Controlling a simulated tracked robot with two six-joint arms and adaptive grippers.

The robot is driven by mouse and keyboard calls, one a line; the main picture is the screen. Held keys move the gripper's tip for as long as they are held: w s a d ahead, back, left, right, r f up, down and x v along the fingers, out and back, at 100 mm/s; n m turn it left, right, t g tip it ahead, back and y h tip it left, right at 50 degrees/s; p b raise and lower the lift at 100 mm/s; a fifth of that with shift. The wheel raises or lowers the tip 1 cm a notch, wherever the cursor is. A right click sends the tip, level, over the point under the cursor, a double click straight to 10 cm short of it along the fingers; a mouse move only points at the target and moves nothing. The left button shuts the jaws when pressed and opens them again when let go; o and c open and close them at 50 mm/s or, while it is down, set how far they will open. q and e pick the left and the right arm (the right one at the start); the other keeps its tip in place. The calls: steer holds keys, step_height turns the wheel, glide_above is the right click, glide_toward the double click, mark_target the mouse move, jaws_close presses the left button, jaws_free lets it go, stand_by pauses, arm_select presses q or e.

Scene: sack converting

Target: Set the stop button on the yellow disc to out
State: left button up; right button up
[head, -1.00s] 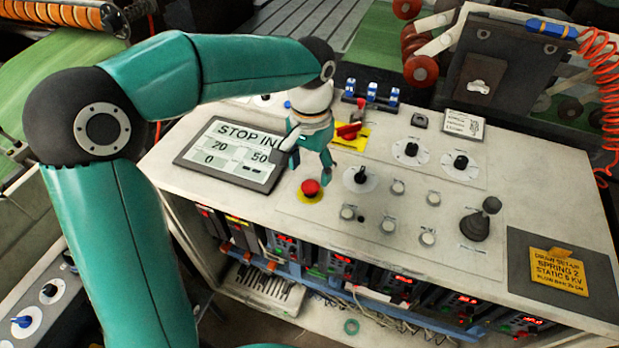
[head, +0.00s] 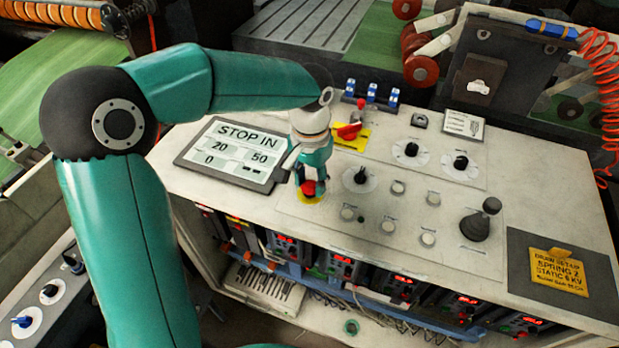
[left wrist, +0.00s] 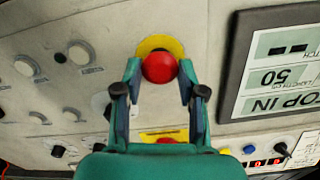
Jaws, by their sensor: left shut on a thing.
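The red stop button (head: 308,188) stands on the yellow disc (head: 311,199) near the left end of the light console top. My left gripper (head: 309,184) points down over it, with a fingertip on either side of the red cap. In the left wrist view the red button (left wrist: 159,69) sits between the two fingertips, and the yellow disc (left wrist: 155,43) shows behind it. The gripper is shut on the button. The display (head: 236,149) beside it reads STOP IN, with 20, 50 and 0 below. My right gripper is not in view.
A red rotary switch on a yellow plate (head: 350,136) stands just behind my left gripper. Black knobs, including one on a white dial (head: 361,177), several pale buttons and a joystick (head: 480,222) lie to the right. An open dark lid (head: 505,75) rises at the back.

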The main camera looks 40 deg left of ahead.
mark_target(310, 185)
arm_select(q)
jaws_close()
steer(key=shift+r+p, duration=0.35)
steer(key=shift+r, duration=0.25)
steer(key=o, duration=1.1)
jaws_free()
steer(key=shift+o, duration=0.2)
step_height(310, 185, up, 12)
steer(key=shift+f, duration=0.1)
